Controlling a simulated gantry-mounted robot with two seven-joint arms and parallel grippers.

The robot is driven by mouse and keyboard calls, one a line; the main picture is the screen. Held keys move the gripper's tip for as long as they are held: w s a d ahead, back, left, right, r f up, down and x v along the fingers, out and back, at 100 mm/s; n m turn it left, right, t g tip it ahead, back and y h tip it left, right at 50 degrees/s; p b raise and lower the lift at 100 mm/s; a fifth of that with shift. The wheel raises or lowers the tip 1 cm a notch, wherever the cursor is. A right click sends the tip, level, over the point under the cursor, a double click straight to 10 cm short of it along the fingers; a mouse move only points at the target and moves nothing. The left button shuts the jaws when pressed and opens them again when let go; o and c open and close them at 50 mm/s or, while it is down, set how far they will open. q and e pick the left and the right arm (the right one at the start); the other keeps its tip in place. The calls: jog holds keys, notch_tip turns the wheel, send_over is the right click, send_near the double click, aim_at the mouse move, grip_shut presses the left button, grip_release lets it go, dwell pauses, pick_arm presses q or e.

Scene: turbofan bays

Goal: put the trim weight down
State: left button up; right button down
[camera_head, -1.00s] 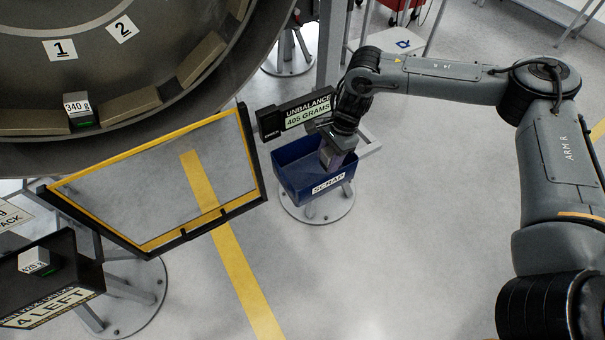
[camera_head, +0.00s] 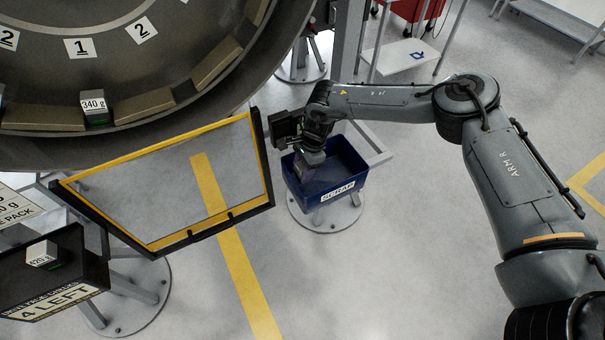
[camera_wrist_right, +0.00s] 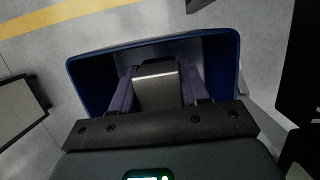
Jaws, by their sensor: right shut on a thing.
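My right gripper (camera_head: 312,170) is over the left part of the blue SCRAP bin (camera_head: 338,196), pointing down. In the right wrist view its two purple-padded fingers (camera_wrist_right: 158,92) are shut on a grey metal trim weight (camera_wrist_right: 156,80), with the bin's blue rim (camera_wrist_right: 150,45) around and beyond it. The gripper hides most of this weight in the head view, and I cannot tell how far it is above the bin floor. Another weight, marked 340 g (camera_head: 95,106), sits on the fan's inner rim. My left gripper is not in view.
A 420 g weight (camera_head: 43,254) sits on the black "4 LEFT" stand (camera_head: 75,270) at lower left. A yellow-and-black framed clear panel (camera_head: 265,160) stands left of the bin. The large turbofan ring (camera_head: 180,110) fills the upper left. Floor in front of the bin is clear.

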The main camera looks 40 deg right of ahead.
jog(key=shift+x, duration=1.05)
jog(key=shift+d, duration=0.2)
jog(key=shift+f, duration=0.1)
jog(key=shift+f, duration=0.6)
jog(key=c, duration=0.6)
grip_release()
jog(key=shift+o, duration=0.2)
jog(key=shift+r, duration=0.15)
